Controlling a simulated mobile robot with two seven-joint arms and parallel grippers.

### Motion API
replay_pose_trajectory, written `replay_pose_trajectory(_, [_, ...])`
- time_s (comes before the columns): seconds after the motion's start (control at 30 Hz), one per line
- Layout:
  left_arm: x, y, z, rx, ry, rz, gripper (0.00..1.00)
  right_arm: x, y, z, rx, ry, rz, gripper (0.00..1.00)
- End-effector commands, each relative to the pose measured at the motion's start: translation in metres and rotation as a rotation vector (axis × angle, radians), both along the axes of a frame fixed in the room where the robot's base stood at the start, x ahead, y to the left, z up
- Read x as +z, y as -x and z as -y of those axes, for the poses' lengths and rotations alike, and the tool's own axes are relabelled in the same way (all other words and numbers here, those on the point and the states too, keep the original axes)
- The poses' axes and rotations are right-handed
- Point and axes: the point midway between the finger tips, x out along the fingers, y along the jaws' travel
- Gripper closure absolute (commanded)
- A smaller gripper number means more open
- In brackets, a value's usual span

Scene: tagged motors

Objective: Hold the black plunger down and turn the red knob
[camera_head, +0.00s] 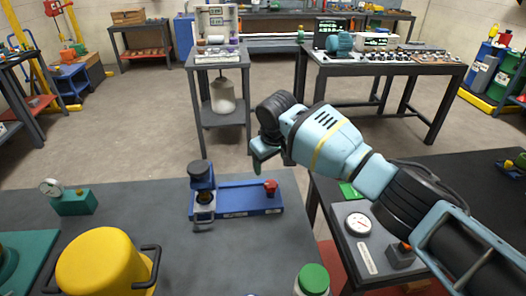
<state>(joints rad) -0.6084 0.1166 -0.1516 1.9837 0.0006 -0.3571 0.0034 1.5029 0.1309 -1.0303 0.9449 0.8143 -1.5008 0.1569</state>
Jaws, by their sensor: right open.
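A blue fixture (236,200) lies on the dark grey table in front of me. At its left end stands a short upright cylinder with a dark top, which looks like the black plunger (201,170); a metal ring shows at its foot. The red knob (270,187) sits on the fixture's right end. My right gripper (270,154) is in the air above and behind the red knob in the picture, apart from the fixture. It is open, and nothing shows between its fingers. My left gripper is not in view.
A yellow housing with black handles (105,262) stands front left, and a green-based gauge (72,198) behind it. A green-capped jar (312,280) is at the front edge. A side table at right holds a white gauge (359,224). The table around the fixture is clear.

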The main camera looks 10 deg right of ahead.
Motion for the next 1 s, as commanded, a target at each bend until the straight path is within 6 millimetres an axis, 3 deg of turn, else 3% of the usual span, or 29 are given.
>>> replay_pose_trajectory(0.27, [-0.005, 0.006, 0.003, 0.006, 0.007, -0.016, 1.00, -0.008, 0.000, 0.000, 0.000, 0.000, -0.004, 0.27])
replay_pose_trajectory(0.7, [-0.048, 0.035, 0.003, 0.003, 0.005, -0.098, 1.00, -0.082, 0.002, 0.000, 0.001, 0.001, -0.009, 0.27])
replay_pose_trajectory(1.0, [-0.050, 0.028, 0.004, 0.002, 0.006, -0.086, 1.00, -0.091, 0.001, 0.000, 0.000, 0.000, -0.001, 0.27])
